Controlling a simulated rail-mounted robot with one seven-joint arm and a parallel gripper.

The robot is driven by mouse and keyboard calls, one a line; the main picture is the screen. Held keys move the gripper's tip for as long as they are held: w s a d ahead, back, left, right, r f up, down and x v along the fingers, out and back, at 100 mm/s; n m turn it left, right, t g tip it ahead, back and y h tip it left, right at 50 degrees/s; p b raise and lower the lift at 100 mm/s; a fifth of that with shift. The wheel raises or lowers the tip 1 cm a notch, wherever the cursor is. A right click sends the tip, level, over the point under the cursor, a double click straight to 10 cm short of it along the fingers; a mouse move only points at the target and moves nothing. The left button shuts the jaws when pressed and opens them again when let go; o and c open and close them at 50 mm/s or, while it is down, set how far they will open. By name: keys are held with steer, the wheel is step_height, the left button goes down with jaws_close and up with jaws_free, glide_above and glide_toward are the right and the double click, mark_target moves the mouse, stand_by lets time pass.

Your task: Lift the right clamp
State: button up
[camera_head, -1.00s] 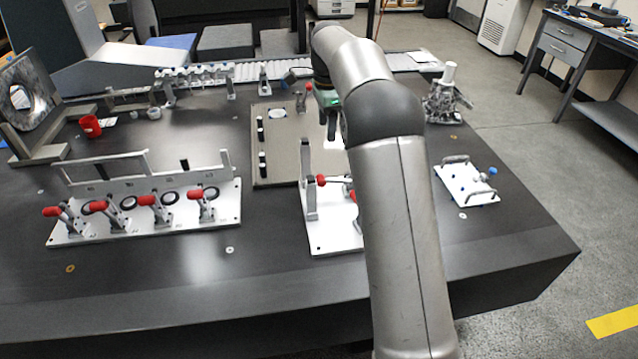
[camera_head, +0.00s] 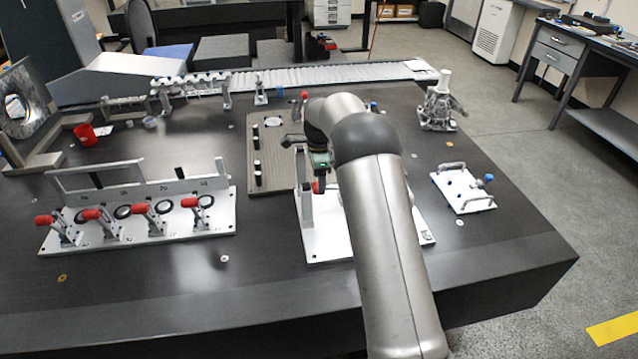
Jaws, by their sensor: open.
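A white fixture plate (camera_head: 325,245) lies near the table's front middle, with a grey upright (camera_head: 305,200) on its left side. A red clamp handle (camera_head: 317,187) shows beside the upright; my arm hides most of this plate and anything on its right side. At the left, a long white plate (camera_head: 140,240) carries a row of several red-handled toggle clamps. The rightmost clamp there (camera_head: 200,212) has its red handle tilted to the left. My gripper (camera_head: 319,175) points down above the middle fixture, close over the red handle. Its fingers are small and partly hidden; it appears empty.
A grey plate with black knobs (camera_head: 257,165) lies behind the middle fixture. A small white plate with handles (camera_head: 464,189) lies at the right and a metal part (camera_head: 440,105) stands at the back right. A red cup (camera_head: 86,135) stands at the left.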

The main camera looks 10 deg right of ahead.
steer(key=shift+f, duration=1.15)
